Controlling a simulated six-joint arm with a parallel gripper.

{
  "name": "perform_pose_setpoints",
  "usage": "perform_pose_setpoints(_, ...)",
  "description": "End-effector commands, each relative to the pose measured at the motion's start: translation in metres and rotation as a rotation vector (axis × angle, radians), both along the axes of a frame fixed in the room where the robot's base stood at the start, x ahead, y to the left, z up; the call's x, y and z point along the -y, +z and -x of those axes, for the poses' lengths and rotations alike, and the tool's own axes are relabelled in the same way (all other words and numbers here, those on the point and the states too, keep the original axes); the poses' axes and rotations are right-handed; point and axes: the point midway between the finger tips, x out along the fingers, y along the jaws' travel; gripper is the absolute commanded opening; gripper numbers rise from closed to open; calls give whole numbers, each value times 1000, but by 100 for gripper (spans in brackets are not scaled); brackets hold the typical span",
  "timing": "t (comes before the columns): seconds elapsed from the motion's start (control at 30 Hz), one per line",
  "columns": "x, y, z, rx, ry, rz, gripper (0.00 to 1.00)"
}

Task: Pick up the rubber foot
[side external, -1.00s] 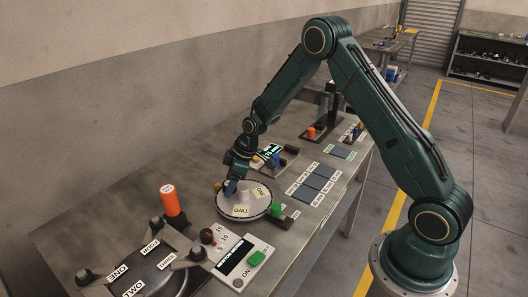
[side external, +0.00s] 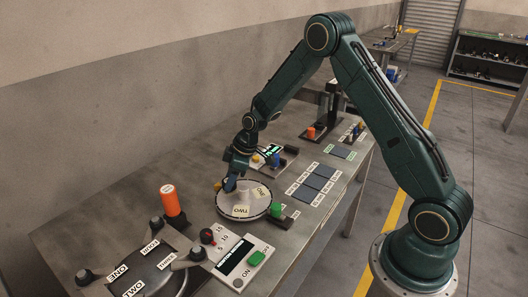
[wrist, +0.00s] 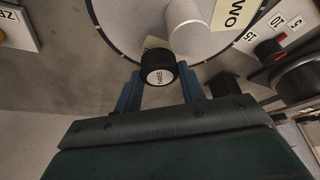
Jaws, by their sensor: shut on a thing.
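The rubber foot (wrist: 160,72) appears in the wrist view as a short black round piece with a pale face marked THREE. It sits between the two blue fingers of my gripper (wrist: 162,90), which is shut on it. It is in front of the rim of a round white plate (wrist: 130,25) with a pale centre post. In the side view my gripper (side external: 230,185) is at the far left edge of this white plate (side external: 236,216), which has ONE and TWO labels. The foot is hard to make out there; any gap beneath it is unclear.
An orange cylinder (side external: 170,202) stands at the left. A green knob (side external: 276,209) is close to the plate. Dark labelled pads (side external: 318,180) lie at the right.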

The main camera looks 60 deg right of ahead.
Motion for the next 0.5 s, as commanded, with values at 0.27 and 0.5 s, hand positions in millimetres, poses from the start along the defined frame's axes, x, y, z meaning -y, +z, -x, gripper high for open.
perform_pose_setpoints(0.27,0,40,-1,6,-1,2,17)
perform_pose_setpoints(0.5,0,91,-1,6,0,1,17)
